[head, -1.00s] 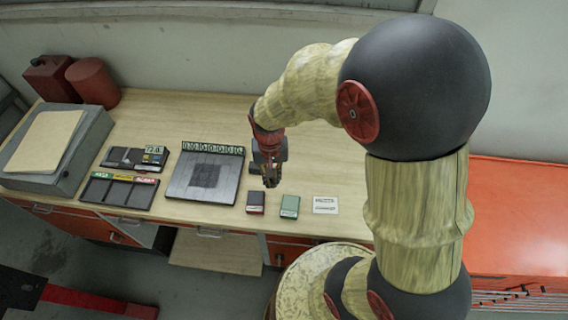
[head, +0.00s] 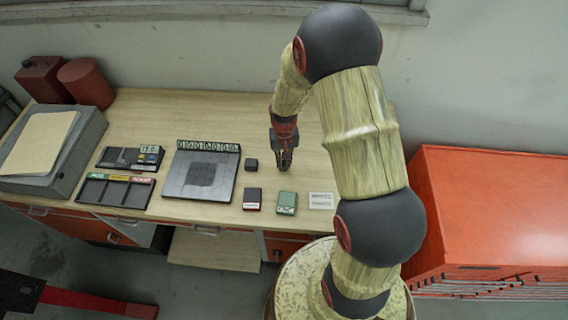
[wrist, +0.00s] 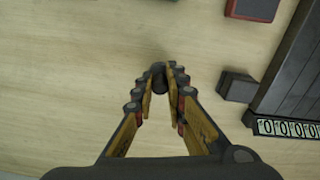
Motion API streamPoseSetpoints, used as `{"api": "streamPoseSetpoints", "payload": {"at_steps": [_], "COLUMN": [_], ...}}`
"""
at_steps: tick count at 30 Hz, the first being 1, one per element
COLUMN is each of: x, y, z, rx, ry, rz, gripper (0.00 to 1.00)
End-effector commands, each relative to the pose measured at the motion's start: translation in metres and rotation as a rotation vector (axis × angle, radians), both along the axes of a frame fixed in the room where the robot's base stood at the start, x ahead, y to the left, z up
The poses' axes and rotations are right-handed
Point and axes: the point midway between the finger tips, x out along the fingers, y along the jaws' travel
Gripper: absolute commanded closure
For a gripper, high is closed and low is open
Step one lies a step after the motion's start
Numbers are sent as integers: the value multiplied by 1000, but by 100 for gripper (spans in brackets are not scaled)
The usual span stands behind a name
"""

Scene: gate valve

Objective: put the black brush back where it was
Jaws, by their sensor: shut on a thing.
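My gripper (head: 284,168) is low over the wooden bench, to the right of a small dark block (head: 251,164). In the wrist view my gripper (wrist: 160,80) has its fingertips closed around a small dark thing (wrist: 158,72), seen end-on, which looks like the black brush. Most of it is hidden by the fingers, and I cannot tell whether it touches the bench. The dark block also shows in the wrist view (wrist: 237,87), apart from the fingers and to their right.
A dark red box (head: 252,195), a green box (head: 287,203) and a white card (head: 321,201) lie at the bench front. A black board with a number strip (head: 180,178) and dark trays (head: 115,192) lie left. Bare bench surrounds my gripper.

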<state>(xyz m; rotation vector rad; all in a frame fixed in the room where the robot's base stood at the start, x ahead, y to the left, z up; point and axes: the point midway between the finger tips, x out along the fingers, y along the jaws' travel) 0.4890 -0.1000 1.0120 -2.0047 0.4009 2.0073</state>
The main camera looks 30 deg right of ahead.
Motion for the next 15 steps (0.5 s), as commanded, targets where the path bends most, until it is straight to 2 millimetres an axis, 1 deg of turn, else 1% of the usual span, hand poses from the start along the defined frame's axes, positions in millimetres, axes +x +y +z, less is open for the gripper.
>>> {"api": "streamPoseSetpoints", "payload": {"at_steps": [1, 3, 11, 15], "x": [-1, 1, 1, 0], "y": [0, 0, 0, 0], "z": [-8, -14, -16, -20], "rx": [1, 0, -1, 0], "ry": [4, 0, -2, -1], "rz": [0, 0, 0, 0], "gripper": [100, 100, 100, 100]}}
